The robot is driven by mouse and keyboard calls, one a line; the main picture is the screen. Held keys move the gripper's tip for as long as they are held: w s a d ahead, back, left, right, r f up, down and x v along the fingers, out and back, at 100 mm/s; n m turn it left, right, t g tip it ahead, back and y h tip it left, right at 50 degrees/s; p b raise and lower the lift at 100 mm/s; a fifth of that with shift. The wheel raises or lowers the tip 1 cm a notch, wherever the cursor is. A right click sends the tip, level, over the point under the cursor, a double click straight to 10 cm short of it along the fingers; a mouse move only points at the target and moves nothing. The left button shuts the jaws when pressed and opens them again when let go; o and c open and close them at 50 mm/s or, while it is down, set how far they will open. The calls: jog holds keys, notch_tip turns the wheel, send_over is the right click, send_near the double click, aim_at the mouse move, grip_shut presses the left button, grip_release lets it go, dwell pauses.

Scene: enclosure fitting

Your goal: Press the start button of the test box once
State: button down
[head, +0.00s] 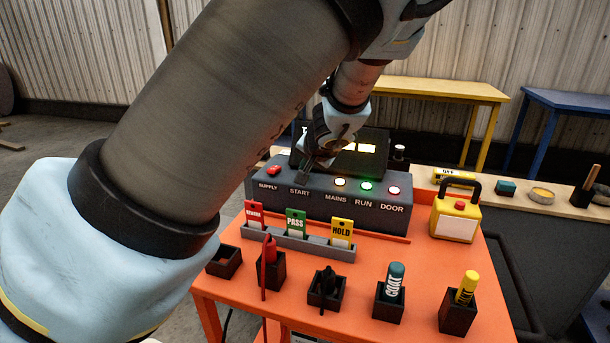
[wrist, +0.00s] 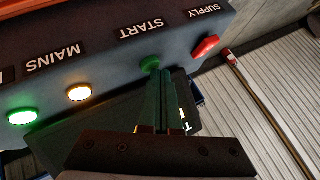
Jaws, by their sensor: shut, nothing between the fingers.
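The test box (head: 325,207) is a dark grey console with a screen on the orange table. Its panel is labelled SUPPLY, START, MAINS, RUN and DOOR. In the wrist view the green start button (wrist: 149,64) sits beside the START label (wrist: 141,29). My gripper (head: 304,178) is shut and empty over the START position, hiding the button in the head view. In the wrist view the closed fingertips of my gripper (wrist: 157,76) are right at the button's edge. I cannot tell whether they touch it.
A red supply switch (head: 274,170) is just left of my gripper. The amber mains lamp (head: 340,183), green run lamp (head: 366,187) and red door lamp (head: 393,190) are lit. A tag rack (head: 300,243) stands in front; a yellow padlock-shaped box (head: 455,222) stands right.

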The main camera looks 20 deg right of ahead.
jog(key=shift+r+p, duration=0.55)
jog(key=shift+r, duration=0.35)
notch_tip(320, 180, up, 5)
jog(key=p, duration=0.3)
dwell(0.3)
jog(key=shift+a, duration=0.1)
dwell(0.6)
